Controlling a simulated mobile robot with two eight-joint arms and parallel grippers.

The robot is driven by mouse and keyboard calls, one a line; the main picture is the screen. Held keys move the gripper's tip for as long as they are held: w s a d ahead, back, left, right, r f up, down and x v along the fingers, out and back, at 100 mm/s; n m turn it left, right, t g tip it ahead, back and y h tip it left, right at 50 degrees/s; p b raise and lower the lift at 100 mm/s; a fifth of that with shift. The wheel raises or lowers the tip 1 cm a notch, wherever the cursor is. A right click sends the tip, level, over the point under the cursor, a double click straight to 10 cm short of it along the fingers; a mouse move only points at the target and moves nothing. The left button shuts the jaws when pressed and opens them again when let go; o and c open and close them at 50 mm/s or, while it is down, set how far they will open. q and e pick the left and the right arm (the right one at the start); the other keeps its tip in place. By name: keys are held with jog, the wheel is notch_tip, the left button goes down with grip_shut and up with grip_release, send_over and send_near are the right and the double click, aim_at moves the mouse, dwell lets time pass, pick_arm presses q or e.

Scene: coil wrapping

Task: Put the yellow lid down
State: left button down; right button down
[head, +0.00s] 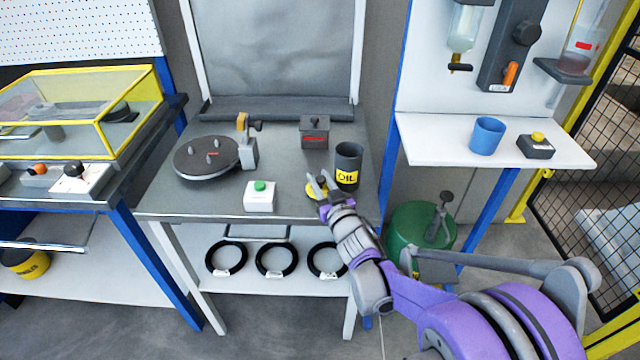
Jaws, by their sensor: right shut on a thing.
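The yellow lid (312,192) is a small yellow disc at the front right of the grey table, just left of the black oil can. My right gripper (319,187) is shut on the lid, and its fingers partly cover it. I cannot tell whether the lid touches the tabletop. The oil can (348,167) stands upright with a yellow OIL label, and its top looks dark and uncovered. My left gripper is not in view.
A white box with a green button (260,195) stands left of the lid. A round turntable (207,158) and a dark grey box (314,132) are further back. Black rings (275,260) lie on the lower shelf. Bare tabletop (290,170) lies between button and can.

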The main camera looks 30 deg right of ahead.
aim_at(320, 178)
notch_tip(320, 178, up, 18)
jog(key=p, duration=0.4)
dwell(0.3)
